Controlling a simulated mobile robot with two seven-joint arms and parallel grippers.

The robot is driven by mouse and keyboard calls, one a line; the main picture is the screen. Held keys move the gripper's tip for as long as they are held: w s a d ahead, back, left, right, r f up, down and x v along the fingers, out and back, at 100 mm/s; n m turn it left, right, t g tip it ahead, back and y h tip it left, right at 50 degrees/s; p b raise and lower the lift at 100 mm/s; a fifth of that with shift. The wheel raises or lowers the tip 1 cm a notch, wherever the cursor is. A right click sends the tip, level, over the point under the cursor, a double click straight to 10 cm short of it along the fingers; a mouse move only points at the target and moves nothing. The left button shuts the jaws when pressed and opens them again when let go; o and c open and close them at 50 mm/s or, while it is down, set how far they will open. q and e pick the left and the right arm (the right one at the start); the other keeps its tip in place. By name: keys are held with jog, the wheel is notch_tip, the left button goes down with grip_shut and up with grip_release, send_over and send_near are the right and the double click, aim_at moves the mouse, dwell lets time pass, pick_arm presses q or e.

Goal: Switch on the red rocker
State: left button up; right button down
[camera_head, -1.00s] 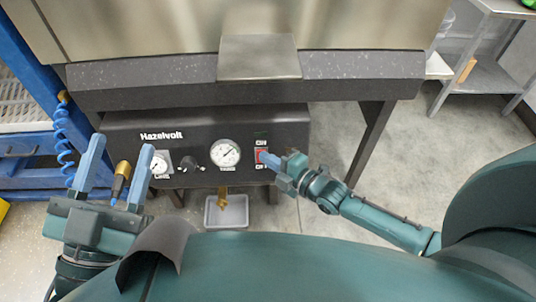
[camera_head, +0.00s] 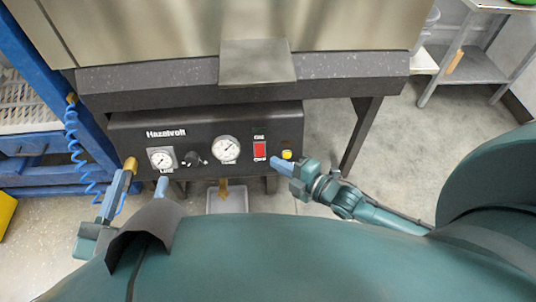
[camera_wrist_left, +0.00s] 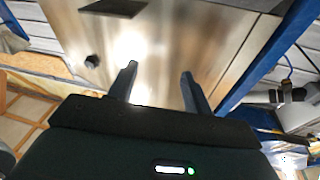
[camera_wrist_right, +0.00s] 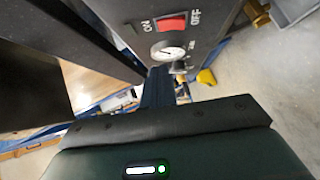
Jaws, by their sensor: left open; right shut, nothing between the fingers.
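The red rocker (camera_head: 260,150) is in full view on the right part of the dark Hazelvolt panel (camera_head: 225,120), with small labels above and below it. It looks bright red; which side is pressed in I cannot tell. The right wrist view also shows the rocker (camera_wrist_right: 172,24), between the words ON and OFF. My right gripper (camera_head: 275,164) is shut and empty, just right of and below the rocker, apart from it in the picture. My left gripper (camera_head: 142,178) is open and empty, low at the left of the panel.
Two gauges (camera_head: 226,149) and a black knob (camera_head: 192,159) are to the left. A brass fitting (camera_head: 130,164) is by my left fingers. A grey bin (camera_head: 228,201) stands below.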

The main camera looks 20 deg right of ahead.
jog(key=shift+r+p+v, duration=0.2)
jog(key=shift+p+v, duration=0.2)
jog(key=shift+v, duration=1)
jog(key=shift+r+p+v, duration=0.2)
jog(key=shift+p+v, duration=0.15)
jog(key=shift+v, duration=1.1)
jog(key=shift+w, duration=0.15)
